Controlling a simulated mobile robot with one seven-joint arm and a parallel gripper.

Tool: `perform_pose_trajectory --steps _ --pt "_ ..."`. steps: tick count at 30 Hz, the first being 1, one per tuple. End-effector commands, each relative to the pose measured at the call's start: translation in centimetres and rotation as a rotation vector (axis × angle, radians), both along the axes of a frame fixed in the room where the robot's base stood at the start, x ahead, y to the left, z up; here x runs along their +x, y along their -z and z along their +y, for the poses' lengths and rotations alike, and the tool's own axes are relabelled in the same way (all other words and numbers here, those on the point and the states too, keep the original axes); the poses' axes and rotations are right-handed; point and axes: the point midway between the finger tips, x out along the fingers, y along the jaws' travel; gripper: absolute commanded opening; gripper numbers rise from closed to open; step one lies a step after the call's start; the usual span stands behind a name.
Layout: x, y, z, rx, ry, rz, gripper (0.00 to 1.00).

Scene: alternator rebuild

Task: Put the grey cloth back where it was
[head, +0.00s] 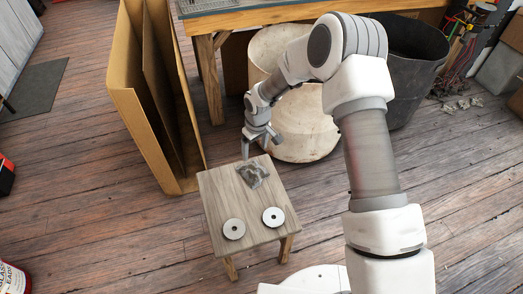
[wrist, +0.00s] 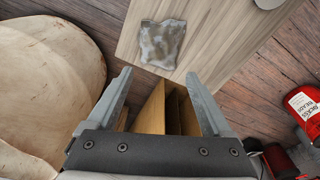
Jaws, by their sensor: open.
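The grey cloth (head: 252,175) lies crumpled on the top of a small wooden stool (head: 215,190), near its far edge. In the wrist view the cloth (wrist: 163,43) is mottled grey and lies on the wood beyond my fingertips. My gripper (head: 262,148) is at the far edge of the stool, close to the cloth but apart from it in the wrist view. The fingers (wrist: 158,74) are spread wide with nothing between them. The cloth is fully visible in the wrist view.
Two pale discs with centre holes (head: 234,228) (head: 273,216) lie on the near part of the stool. A tall open cardboard box (head: 150,100) stands to its left. A pale drum (head: 310,130) and a dark bin (head: 415,70) stand behind. Floor in front is mostly clear.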

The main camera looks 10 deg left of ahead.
Motion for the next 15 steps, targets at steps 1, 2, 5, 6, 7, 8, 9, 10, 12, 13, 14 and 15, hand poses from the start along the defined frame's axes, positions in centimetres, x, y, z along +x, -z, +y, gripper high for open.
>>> perform_pose_trajectory --steps 1,2,5,6,7,8,9,10,12,13,14,15 --pt "0.0 -0.3 0.0 0.0 0.0 0.0 0.84" --pt "0.0 -0.3 0.0 0.0 0.0 0.0 0.84" --pt "0.0 -0.3 0.0 0.0 0.0 0.0 0.84" --pt "0.0 -0.4 -0.1 0.0 0.0 -0.001 0.84" --pt "0.0 -0.5 -0.1 0.0 0.001 -0.002 0.84" --pt "0.1 -0.8 -0.2 -0.001 0.003 -0.004 0.84" --pt "0.2 -1.3 -0.4 -0.003 0.007 -0.008 0.84" --pt "0.2 -1.8 -0.7 -0.005 0.012 -0.013 0.84" --pt "0.5 -3.6 -1.5 -0.011 0.028 -0.028 0.84" --pt "0.5 -4.5 -1.9 -0.014 0.038 -0.033 0.84" --pt "0.6 -5.6 -2.4 -0.017 0.048 -0.041 0.84" --pt "0.6 -7.0 -3.1 -0.022 0.062 -0.051 0.84"
